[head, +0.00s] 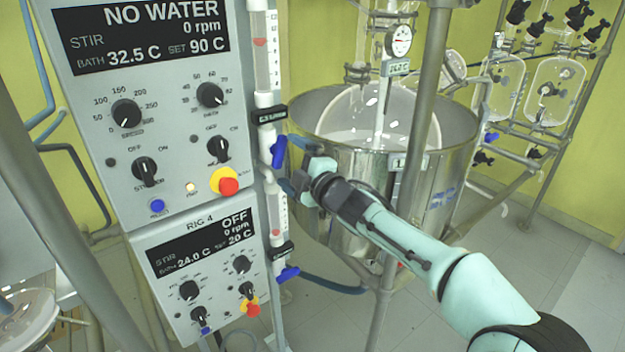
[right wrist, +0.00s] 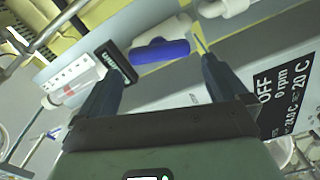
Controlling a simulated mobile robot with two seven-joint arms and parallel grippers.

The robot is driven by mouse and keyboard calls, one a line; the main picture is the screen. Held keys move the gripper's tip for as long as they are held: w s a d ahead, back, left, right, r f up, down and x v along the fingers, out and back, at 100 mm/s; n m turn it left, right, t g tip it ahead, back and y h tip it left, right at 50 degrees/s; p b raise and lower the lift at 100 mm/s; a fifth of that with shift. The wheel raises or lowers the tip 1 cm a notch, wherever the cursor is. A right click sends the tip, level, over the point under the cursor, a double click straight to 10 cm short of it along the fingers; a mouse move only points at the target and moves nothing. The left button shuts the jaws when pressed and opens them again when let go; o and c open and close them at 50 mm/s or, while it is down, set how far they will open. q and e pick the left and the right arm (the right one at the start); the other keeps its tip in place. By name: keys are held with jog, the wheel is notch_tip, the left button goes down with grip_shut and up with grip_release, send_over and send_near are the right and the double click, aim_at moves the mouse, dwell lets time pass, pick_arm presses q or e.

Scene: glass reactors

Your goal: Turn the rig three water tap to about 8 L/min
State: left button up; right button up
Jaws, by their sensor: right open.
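The blue water tap (head: 278,151) is under the upper flow tube, beside the upper panel (head: 70,95), which reads NO WATER. Its handle is near upright, slightly tilted. The flow tube (head: 272,65) has a red float; I cannot read its value. A black tag (head: 270,115) sits between tube and tap. My right gripper (head: 291,165) is open beside the tap. In the right wrist view the blue handle (right wrist: 162,51) lies between and just beyond the open fingers (right wrist: 161,66), with no clear contact. My left gripper is not in view.
The RIG 4 panel (head: 200,265) is below, with its own flow tube and blue tap (head: 287,273). A large steel bath (head: 440,190) stands close behind my right arm. A metal post (head: 408,150) rises in front of the bath. Glass vessels hang at the back right.

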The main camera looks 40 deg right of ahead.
jog(key=s, duration=0.9)
jog(key=shift+s+a, duration=0.2)
jog(key=shift+a, duration=0.1)
